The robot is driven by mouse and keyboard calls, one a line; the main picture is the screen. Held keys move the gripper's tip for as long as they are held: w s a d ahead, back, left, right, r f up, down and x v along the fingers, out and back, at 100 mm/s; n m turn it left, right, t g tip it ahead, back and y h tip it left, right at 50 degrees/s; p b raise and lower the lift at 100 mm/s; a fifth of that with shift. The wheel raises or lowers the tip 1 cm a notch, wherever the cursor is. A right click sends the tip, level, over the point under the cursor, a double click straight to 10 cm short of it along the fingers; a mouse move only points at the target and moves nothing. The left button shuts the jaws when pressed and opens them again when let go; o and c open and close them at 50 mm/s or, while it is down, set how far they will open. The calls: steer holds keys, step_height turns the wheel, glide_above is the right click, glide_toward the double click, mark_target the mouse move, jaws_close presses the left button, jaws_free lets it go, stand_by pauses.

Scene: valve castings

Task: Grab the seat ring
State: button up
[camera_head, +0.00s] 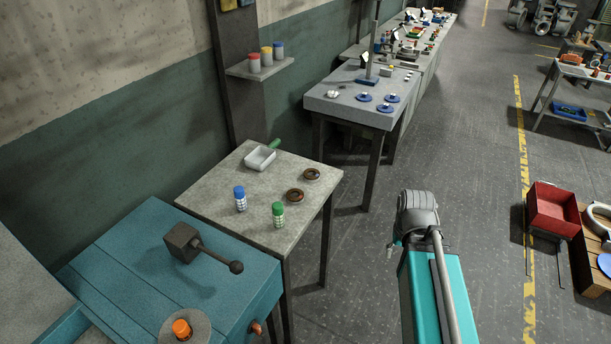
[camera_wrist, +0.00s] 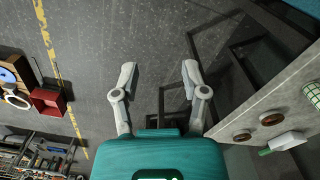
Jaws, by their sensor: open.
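Two brown ring-shaped parts lie flat on a small grey-topped table. One ring (camera_head: 295,195) is nearer the front, and the other ring (camera_head: 312,174) is nearer the back right corner. I cannot tell which is the seat ring. In the wrist view the nearer ring (camera_wrist: 272,119) and the farther ring (camera_wrist: 242,137) show at the lower right. My gripper (camera_wrist: 158,70) is open and empty, with its fingers spread over the floor. It is well to the side of the table and apart from both rings.
A teal bench (camera_head: 120,255) stands in front. A red bin (camera_head: 552,208) stands right; the floor between is clear.

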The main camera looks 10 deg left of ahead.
steer(key=shift+o, duration=0.3)
steer(key=shift+w, duration=0.1)
steer(key=o, duration=0.4)
steer(key=shift+w+f, duration=0.1)
steer(key=shift+w, duration=0.05)
steer(key=shift+o, duration=0.7)
steer(key=shift+w+a+f+m+b, duration=0.15)
steer(key=shift+w+a+m+b, duration=0.05)
steer(key=shift+w+m+b, duration=0.1)
steer(key=w+a+f+m+t+y+b, duration=0.1)
steer(key=w+a+m+t+y+b, duration=0.1)
steer(key=w+a+m+b, duration=0.3)
steer(key=w+a+f+m+t+y+b, duration=0.2)
steer(key=w+a+m+t+b, duration=0.3)
steer(key=w+m, duration=0.9)
steer(key=w+a+f+m+t+y+b, duration=0.2)
steer(key=w+a+m+t+y+b, duration=0.1)
steer(key=w+a+m+b, duration=0.4)
steer(key=shift+w+a+f+m+t+y, duration=0.25)
steer(key=shift+w+a+m+t+y, duration=0.25)
steer(key=shift+w+a+m, duration=1)
steer(key=shift+w+n, duration=0.25)
steer(key=shift+n, duration=0.05)
